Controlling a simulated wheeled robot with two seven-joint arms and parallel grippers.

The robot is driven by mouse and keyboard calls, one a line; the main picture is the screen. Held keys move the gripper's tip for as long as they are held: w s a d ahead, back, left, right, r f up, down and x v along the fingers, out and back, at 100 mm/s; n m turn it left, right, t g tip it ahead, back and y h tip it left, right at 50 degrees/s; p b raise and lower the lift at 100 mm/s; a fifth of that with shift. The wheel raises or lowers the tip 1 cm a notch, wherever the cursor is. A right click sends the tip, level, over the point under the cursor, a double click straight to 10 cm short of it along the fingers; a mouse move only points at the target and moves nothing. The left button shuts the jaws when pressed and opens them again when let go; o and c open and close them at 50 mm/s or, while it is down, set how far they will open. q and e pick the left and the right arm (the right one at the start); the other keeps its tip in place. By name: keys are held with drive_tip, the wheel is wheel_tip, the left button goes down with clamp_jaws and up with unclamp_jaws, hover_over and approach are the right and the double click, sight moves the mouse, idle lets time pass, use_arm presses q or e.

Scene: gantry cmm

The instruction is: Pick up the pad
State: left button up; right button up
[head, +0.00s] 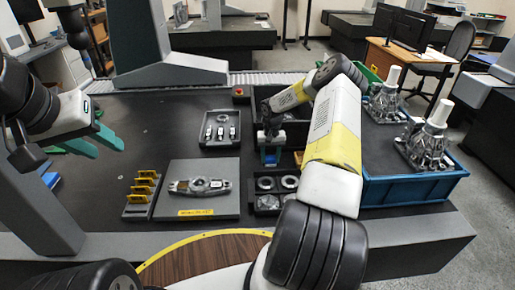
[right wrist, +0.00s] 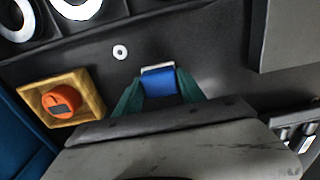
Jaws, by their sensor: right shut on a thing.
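The pad (right wrist: 158,80) is a small blue block with a pale strip along one edge. In the right wrist view it sits between the green fingertips of my right gripper (right wrist: 157,92), which is shut on it. In the head view the right gripper (head: 270,150) points down over the dark table, with a bit of blue at its tips; the pad is mostly hidden there. I cannot tell whether the pad touches the table. My left gripper (head: 95,143) is open and empty, above the table's left side.
A wooden box with an orange item (right wrist: 62,100) lies beside the right gripper. A ring tray (head: 268,203), a grey plate with a metal part (head: 200,209), a tray of small parts (head: 221,143) and a blue crate (head: 415,190) stand around. The table's middle-left is clear.

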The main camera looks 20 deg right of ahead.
sight(270, 157)
wheel_tip(270, 157, up, 10)
idle(0.6)
